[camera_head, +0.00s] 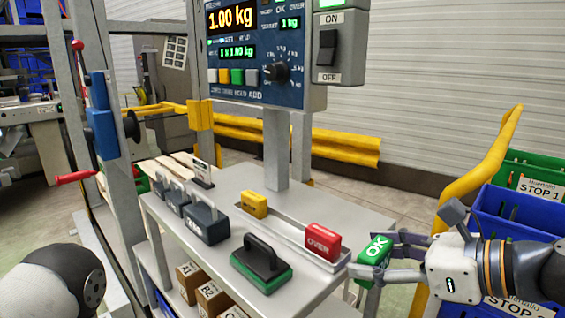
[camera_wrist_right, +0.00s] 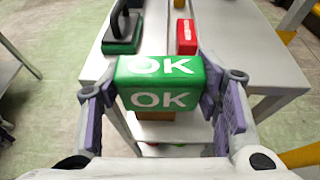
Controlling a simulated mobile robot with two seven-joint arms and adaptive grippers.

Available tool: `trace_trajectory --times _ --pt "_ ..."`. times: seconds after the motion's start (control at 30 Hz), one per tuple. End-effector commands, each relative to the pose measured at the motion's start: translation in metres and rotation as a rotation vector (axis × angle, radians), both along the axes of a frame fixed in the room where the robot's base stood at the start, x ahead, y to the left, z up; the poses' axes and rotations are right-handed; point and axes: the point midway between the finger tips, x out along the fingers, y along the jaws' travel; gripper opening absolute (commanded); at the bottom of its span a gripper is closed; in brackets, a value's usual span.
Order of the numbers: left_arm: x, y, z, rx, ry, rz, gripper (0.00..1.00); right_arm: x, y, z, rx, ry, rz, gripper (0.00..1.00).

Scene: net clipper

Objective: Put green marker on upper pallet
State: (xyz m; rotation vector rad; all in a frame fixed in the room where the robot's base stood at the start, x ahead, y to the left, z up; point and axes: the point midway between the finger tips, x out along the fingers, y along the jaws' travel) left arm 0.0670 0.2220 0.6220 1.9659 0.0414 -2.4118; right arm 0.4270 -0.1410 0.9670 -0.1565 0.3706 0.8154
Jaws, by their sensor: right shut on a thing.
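The green marker is a block with white OK lettering (camera_head: 377,247), and it fills the middle of the right wrist view (camera_wrist_right: 158,82). My right gripper (camera_head: 374,254) is shut on it, with one finger on each side. It holds the block near the right end of the grey table (camera_head: 335,205). Pale wooden slats that look like part of a pallet (camera_head: 172,168) show behind the table's far left end. I cannot tell whether they are the upper pallet. My left gripper is out of view.
On the table are a red OVER block (camera_head: 323,241), a yellow block (camera_head: 254,204), a green-based black-handled block (camera_head: 261,264) and several dark weights (camera_head: 205,223). A scale display (camera_head: 265,50) stands behind on a post (camera_head: 276,150). Blue bins (camera_head: 510,215) and a yellow rail (camera_head: 480,160) are right.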

Motion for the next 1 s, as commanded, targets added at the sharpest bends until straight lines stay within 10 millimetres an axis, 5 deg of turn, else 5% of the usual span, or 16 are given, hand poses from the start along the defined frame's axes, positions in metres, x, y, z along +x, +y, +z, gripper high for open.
trace_trajectory --times 0.2,0.37,1.0 --pt "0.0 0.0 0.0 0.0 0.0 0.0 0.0 -0.049 -0.032 -0.068 0.007 0.005 0.075 0.25" --pt "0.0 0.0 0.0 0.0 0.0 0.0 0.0 -0.073 -0.036 -0.094 0.004 0.003 0.116 0.25" --pt "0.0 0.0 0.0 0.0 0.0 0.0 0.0 -0.075 -0.036 -0.096 -0.002 -0.004 0.124 0.25"
